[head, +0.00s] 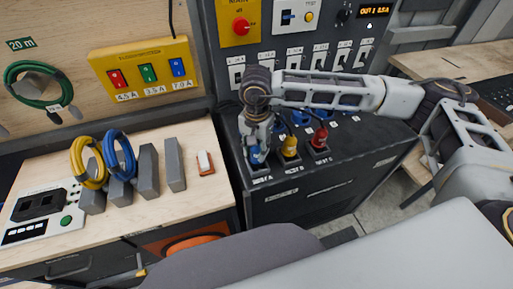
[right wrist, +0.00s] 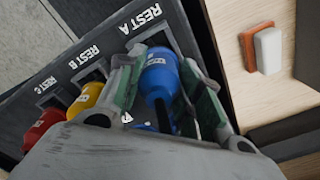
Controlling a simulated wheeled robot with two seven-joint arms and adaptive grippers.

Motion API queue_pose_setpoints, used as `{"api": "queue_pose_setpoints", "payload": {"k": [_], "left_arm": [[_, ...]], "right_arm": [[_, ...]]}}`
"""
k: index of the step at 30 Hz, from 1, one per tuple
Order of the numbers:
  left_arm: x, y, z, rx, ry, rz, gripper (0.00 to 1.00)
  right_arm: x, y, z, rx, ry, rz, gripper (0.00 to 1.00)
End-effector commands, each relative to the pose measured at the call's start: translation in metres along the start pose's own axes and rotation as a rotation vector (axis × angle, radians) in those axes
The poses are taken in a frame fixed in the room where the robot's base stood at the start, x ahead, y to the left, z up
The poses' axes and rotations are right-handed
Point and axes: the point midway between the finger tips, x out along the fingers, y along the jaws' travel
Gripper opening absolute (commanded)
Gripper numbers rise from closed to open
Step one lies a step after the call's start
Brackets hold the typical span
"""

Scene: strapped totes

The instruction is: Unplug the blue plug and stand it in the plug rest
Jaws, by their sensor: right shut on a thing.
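The blue plug (head: 256,156) is at the REST A spot on the dark console, left of the other plugs. My right gripper (head: 254,146) is shut on it from above. In the right wrist view the blue plug (right wrist: 158,74) sits between my two fingers (right wrist: 165,88), close by the REST A label. It looks about upright at the rest (head: 262,180), but I cannot tell whether it is fully seated. The fingers hide part of it. My left gripper is not in view.
A yellow plug (head: 290,145) stands at REST B and a red plug (head: 319,138) at REST C, close beside. Blue sockets or plugs (head: 301,117) lie behind, partly hidden by my arm. The wooden bench (head: 200,205) with grey blocks is at left.

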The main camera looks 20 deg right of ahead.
Motion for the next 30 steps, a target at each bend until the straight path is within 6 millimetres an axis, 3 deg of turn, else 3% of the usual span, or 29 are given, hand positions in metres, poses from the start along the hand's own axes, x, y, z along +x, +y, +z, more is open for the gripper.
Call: {"api": "queue_pose_setpoints", "payload": {"k": [18, 19, 21, 24, 30], "left_arm": [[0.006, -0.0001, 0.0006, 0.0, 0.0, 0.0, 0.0], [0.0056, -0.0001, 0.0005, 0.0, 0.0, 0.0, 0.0], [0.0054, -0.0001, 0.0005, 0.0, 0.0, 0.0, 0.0], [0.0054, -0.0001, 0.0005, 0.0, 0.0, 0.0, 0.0], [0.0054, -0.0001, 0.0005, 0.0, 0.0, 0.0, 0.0]], "right_arm": [[0.0051, -0.0002, 0.0001, 0.0, 0.0, -0.001, 0.08], [0.0047, -0.0002, 0.0001, 0.0, 0.0, -0.001, 0.39], [0.0045, -0.0002, 0.0001, 0.0, 0.0, -0.001, 0.48], [0.0045, -0.0002, 0.0, 0.0, 0.0, -0.001, 0.61], [0.0046, -0.0001, 0.0001, 0.0, 0.0, 0.0, 0.61]]}}
